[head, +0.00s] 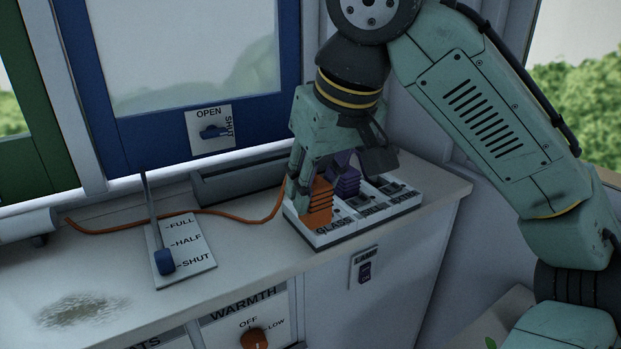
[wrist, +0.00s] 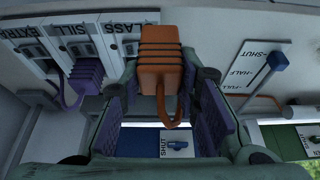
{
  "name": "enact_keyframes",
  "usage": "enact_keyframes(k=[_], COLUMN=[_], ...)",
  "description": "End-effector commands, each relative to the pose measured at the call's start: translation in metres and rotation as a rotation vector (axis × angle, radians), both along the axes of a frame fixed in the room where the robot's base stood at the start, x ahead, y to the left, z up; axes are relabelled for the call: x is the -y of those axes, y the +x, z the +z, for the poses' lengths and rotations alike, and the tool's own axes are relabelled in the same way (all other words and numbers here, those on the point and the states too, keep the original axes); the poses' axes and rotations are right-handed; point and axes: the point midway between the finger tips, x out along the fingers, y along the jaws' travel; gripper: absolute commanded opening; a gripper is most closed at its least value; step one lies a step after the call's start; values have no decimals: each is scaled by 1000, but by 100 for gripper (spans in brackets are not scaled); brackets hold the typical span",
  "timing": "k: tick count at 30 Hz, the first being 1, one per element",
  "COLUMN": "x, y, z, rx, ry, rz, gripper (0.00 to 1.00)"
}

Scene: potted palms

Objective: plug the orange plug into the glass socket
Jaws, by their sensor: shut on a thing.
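The orange plug (head: 318,203) is held in my gripper (head: 331,180) at the GLASS end of the white socket strip. In the wrist view the ribbed orange plug (wrist: 160,65) stands between the two purple-padded fingers (wrist: 165,88), its cord looping back towards the palm. The glass socket (head: 332,231) shows its label below the plug in the head view. Its panel also shows beside the plug in the wrist view (wrist: 125,42), with the label partly covered. The socket's opening is hidden, so I cannot tell whether the plug is seated.
A purple plug (head: 345,180) stands at the SILL socket, close beside my gripper. The EXTRA socket (wrist: 28,50) is at the far end. The orange cord (head: 235,219) runs left across the counter, past the FULL-HALF-SHUT lever (head: 165,262). A blue-framed window (head: 200,120) stands behind.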

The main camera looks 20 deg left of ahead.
Motion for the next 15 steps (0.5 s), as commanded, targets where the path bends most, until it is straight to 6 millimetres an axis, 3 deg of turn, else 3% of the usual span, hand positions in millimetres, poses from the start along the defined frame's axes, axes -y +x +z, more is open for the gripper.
enact_keyframes(k=[6, 15], x=[-22, -36], y=[46, 74], z=[-2, -6], rx=[-3, 0], ry=[-1, -1], rz=[-1, -2], gripper=[2, 2])
